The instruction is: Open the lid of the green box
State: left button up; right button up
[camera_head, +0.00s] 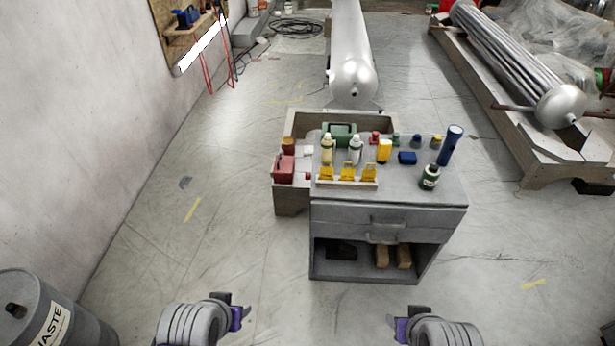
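The green box (341,130) stands at the back of the grey cabinet's top, small in the view and partly hidden by bottles in front of it. It looks closed, but its lid is too small to make out clearly. My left gripper (240,312) is low at the bottom of the view, left of the cabinet and well short of it. My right gripper (396,325) is at the bottom, right of the left one and also far from the box. Both show dark fingers with purple parts. Neither touches anything; their finger gaps are not clear.
The grey cabinet (388,222) bears several bottles, yellow items (348,174), a blue cylinder (450,145) and a dark green can (429,177). A red box (284,168) is at its left. A waste drum (45,310) stands bottom left. Floor before the cabinet is clear.

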aim_at(347, 129)
jog(key=i+j, duration=0.45)
jog(key=j, duration=0.15)
jog(key=i+j, duration=0.5)
jog(key=i+j+z, duration=0.1)
jog(key=i+j, duration=0.35)
jog(key=j, duration=0.2)
jog(key=i+j, duration=0.45)
jog(key=j, duration=0.15)
jog(key=i+l, duration=0.25)
jog(key=l, duration=0.25)
jog(key=z, duration=0.05)
